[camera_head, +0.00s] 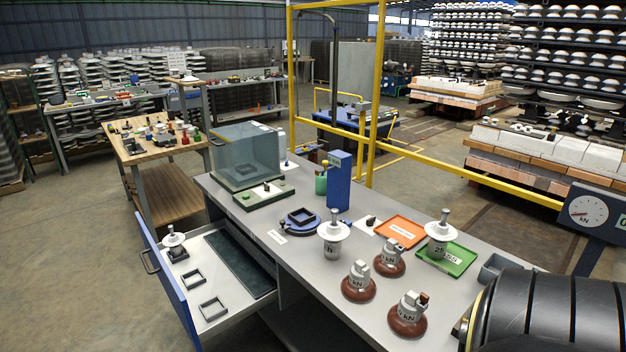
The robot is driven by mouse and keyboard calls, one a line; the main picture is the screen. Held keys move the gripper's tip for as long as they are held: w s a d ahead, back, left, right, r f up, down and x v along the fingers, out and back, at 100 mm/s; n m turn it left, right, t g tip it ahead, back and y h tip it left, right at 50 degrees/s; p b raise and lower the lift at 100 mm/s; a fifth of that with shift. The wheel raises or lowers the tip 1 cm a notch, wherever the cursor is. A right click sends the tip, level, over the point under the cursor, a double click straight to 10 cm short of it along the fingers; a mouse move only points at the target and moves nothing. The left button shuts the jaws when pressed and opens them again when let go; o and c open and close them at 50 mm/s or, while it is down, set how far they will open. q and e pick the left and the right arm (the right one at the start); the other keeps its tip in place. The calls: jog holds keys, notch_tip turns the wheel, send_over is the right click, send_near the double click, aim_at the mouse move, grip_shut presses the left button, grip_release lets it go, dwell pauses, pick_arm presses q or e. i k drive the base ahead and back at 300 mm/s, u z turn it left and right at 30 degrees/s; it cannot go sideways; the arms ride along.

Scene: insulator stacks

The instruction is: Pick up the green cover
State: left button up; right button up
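A see-through, green-grey tinted box cover (240,160) stands at the far left end of the grey table, with a dark handle (216,142) on its left side. It is at a dark green base (252,203), whose front part shows uncovered with small items on it. I cannot tell whether the cover rests on the base or just behind it. Neither gripper is in view. A large black rounded part of my own arm fills the bottom right corner, far from the cover, and hides that table corner.
White-topped insulators (333,240) and brown-based ones (359,282) stand on the table (300,268). A blue upright block (339,180), an orange tray (402,226) and a green tray (469,259) are there too. An open drawer (233,312) juts out left. A yellow frame (375,90) rises behind.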

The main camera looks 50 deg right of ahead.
aim_at(321, 181)
jog(key=z, duration=0.65)
jog(key=i, duration=0.85)
jog(key=z, duration=0.9)
